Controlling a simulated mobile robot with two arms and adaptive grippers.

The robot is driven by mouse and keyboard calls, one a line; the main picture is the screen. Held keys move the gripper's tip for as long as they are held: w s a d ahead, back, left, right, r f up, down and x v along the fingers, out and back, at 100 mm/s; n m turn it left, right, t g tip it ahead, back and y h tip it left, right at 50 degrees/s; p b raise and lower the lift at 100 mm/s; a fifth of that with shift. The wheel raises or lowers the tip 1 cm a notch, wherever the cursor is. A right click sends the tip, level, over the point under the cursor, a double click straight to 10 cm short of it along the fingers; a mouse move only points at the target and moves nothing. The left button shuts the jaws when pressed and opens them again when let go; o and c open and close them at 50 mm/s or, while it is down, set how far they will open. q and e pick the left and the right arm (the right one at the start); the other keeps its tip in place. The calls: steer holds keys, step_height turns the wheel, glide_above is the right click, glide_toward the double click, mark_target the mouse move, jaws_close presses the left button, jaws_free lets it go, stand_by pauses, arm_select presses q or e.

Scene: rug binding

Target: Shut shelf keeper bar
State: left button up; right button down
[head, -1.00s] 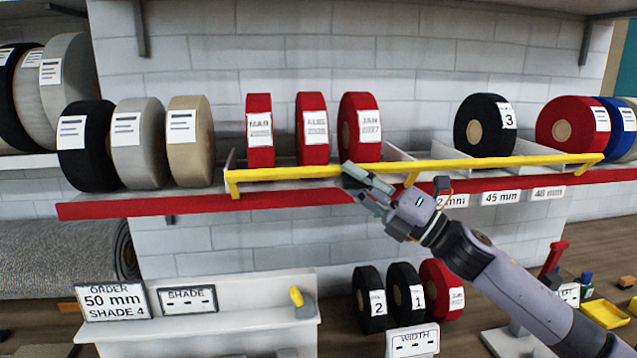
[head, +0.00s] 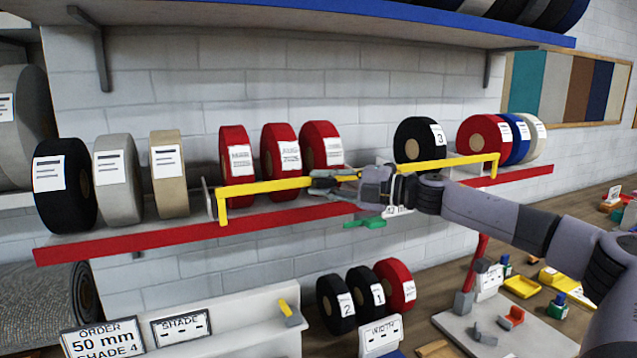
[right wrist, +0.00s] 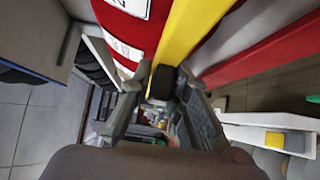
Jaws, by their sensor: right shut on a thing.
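The yellow keeper bar (head: 270,186) runs along the front of the red-edged shelf (head: 130,240), across the rolls, with bent-down ends at left and right. My right gripper (head: 325,182) is at the middle of the bar and shut on it. In the right wrist view the bar (right wrist: 182,35) runs into the space between the fingers (right wrist: 162,85). Behind the bar stand several red rolls (head: 235,155) with date labels and a black roll (head: 418,140) marked 3. My gripper and wrist hide part of the bar and the shelf labels. My left gripper is not in view.
Black, grey and tan rolls (head: 168,172) stand left of the bar; red, blue and pale rolls stand at its right end. A blue-edged shelf (head: 400,12) is above. Below are numbered rolls (head: 337,303), an order sign (head: 105,332) and a bench (head: 500,325) with small tools.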

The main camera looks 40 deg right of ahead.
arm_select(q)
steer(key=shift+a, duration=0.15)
arm_select(e)
steer(key=shift+r, duration=0.15)
steer(key=c, duration=1.6)
jaws_free()
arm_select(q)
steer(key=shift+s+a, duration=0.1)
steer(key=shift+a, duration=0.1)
